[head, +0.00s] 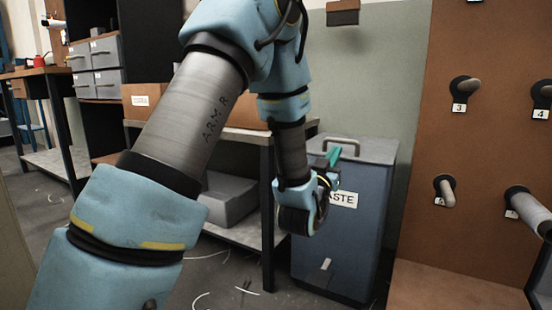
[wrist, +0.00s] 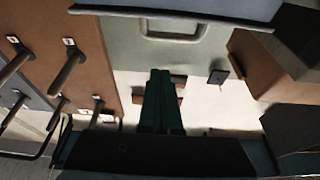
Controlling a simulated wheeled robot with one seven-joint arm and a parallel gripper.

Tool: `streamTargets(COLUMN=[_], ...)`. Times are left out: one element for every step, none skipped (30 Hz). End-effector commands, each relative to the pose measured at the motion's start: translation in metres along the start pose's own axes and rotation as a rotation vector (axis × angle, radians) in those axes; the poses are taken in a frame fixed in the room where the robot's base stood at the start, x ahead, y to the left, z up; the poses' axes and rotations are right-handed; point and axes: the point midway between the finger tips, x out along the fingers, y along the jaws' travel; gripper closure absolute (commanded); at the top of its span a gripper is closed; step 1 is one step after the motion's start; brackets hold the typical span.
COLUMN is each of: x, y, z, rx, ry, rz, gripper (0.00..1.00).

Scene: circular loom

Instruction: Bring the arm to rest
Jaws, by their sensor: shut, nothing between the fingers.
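My arm reaches up from the lower left of the head view and bends down in the middle. My gripper (head: 333,157) hangs in front of the blue waste bin (head: 345,245), near its lid, with its green fingers partly hidden by the wrist. In the wrist view, my gripper (wrist: 161,74) shows two green fingers pressed together with nothing between them. The bin's handle (wrist: 172,36) shows at the top of that view, apart from the fingers.
A brown board (head: 455,130) with several numbered pegs stands at right. A spool (head: 530,213) sits on one peg. Behind my arm is a workbench (head: 245,133) with cardboard boxes (head: 145,96) and a grey bin (head: 228,198) below. Thread scraps lie on the floor.

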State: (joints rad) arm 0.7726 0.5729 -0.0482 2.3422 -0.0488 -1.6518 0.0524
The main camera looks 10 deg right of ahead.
Motion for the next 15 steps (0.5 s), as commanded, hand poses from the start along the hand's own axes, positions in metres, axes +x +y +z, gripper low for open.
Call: streamTargets(x=[0.0,0.001,0.001,0.002,0.002,0.002,0.001,-0.001,-0.006,-0.011,-0.017,-0.026,-0.035,-0.045,-0.058], y=[-0.002,-0.004,-0.009,-0.014,-0.021,-0.033,-0.043,-0.055,-0.071,-0.084,-0.097,-0.113,-0.124,-0.135,-0.149], z=[0.0,-0.001,0.0,0.0,0.0,0.002,0.004,0.005,0.008,0.011,0.013,0.015,0.018,0.019,0.02], rx=[0.001,0.002,0.004,0.006,0.009,0.012,0.015,0.016,0.017,0.016,0.014,0.009,0.003,-0.003,-0.014], ry=[-0.005,-0.012,-0.032,-0.053,-0.08,-0.128,-0.171,-0.219,-0.292,-0.349,-0.405,-0.482,-0.54,-0.596,-0.672], rz=[-0.002,-0.005,-0.012,-0.02,-0.03,-0.046,-0.062,-0.078,-0.104,-0.124,-0.145,-0.172,-0.194,-0.215,-0.244], gripper=[1.0,1.0,1.0,1.0,1.0,1.0,1.0,1.0,1.0,1.0,1.0,1.0,1.0,1.0,1.0])
